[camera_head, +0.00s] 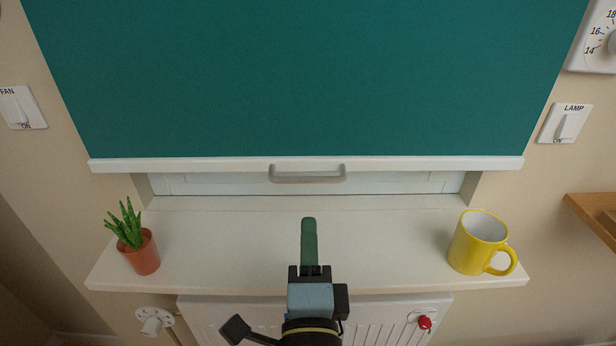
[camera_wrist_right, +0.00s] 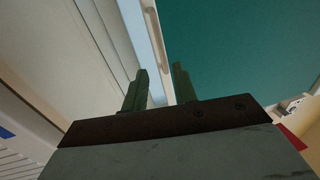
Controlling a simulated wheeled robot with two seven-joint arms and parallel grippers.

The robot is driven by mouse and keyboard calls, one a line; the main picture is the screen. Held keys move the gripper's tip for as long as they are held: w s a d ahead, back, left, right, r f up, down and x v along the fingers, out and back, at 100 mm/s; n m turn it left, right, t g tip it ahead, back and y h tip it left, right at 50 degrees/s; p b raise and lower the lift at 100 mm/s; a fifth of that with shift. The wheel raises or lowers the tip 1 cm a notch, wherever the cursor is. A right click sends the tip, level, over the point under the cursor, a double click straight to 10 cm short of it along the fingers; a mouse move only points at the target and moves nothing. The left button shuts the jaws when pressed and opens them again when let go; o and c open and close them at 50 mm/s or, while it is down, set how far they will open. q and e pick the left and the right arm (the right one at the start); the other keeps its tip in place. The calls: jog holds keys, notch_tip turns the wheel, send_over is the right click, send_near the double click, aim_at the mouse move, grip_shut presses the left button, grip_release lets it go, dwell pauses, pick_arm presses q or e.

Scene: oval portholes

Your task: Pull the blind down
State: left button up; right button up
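The teal blind (camera_head: 305,80) hangs over most of the window, with a white bottom bar (camera_head: 420,163). A small beige-grey pull handle (camera_head: 307,179) is fixed at the middle of the bar. My right gripper (camera_head: 309,222) is below the handle in the head view, apart from it, over the sill. In the right wrist view its two green fingers (camera_wrist_right: 160,82) stand apart with nothing between them. The blind (camera_wrist_right: 245,50) and the handle (camera_wrist_right: 152,25) show beyond the fingertips there. My left gripper is in neither view.
A white sill (camera_head: 385,235) runs below the blind. A potted plant (camera_head: 140,253) stands at its left and a yellow mug (camera_head: 468,247) at its right. A radiator (camera_head: 385,308) with a red knob (camera_head: 425,322) is beneath. The sill's middle is clear of objects.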

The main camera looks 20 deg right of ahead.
aim_at(308, 180)
jog(key=p+x, duration=0.1)
jog(key=x, duration=1.1)
grip_shut()
